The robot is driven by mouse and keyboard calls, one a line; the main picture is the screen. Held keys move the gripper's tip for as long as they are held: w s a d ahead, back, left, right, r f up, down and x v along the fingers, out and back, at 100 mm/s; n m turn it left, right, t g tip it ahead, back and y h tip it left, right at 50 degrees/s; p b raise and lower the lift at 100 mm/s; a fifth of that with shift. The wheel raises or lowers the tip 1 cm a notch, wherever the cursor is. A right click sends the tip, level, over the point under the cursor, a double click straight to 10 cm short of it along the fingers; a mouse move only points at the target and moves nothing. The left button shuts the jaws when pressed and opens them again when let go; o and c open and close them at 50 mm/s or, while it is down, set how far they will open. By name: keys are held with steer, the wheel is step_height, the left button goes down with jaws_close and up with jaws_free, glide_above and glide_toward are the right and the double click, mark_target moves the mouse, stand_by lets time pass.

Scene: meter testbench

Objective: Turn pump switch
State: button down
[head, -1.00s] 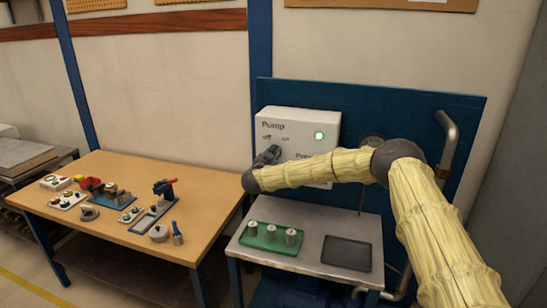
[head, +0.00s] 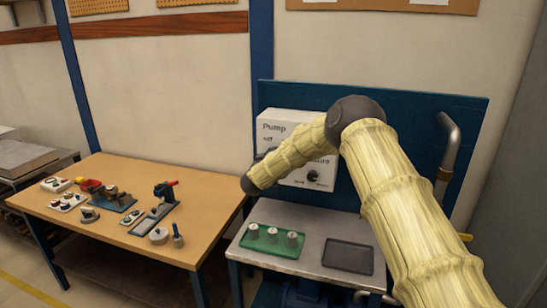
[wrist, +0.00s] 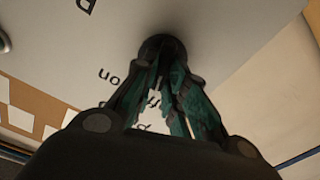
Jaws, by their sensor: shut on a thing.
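The pump box (head: 282,125) is a white panel marked "Pump" on a blue backboard. In the head view my arm covers the pump switch and most of my gripper. In the wrist view the pump switch (wrist: 162,46) is a dark round knob on the white panel, with lettering beside it. My gripper (wrist: 163,65) has its dark, green-lined fingers closed around the knob. The fingers hide much of the knob, so its angle cannot be told.
A second dark knob (head: 313,176) sits lower right on the panel. Below stands a metal bench (head: 312,222) with a green tray (head: 258,246) of several metal pieces and an empty black tray (head: 348,256). A wooden table (head: 115,228) with small devices is at left. A pipe (head: 448,150) is at right.

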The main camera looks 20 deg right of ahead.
steer(key=shift+f+n, duration=0.1)
steer(key=shift+n, duration=0.8)
steer(key=shift+f, duration=0.1)
steer(key=c, duration=1.5)
jaws_free()
steer(key=shift+o, duration=0.2)
steer(key=shift+a, duration=0.15)
steer(key=v, duration=1.2)
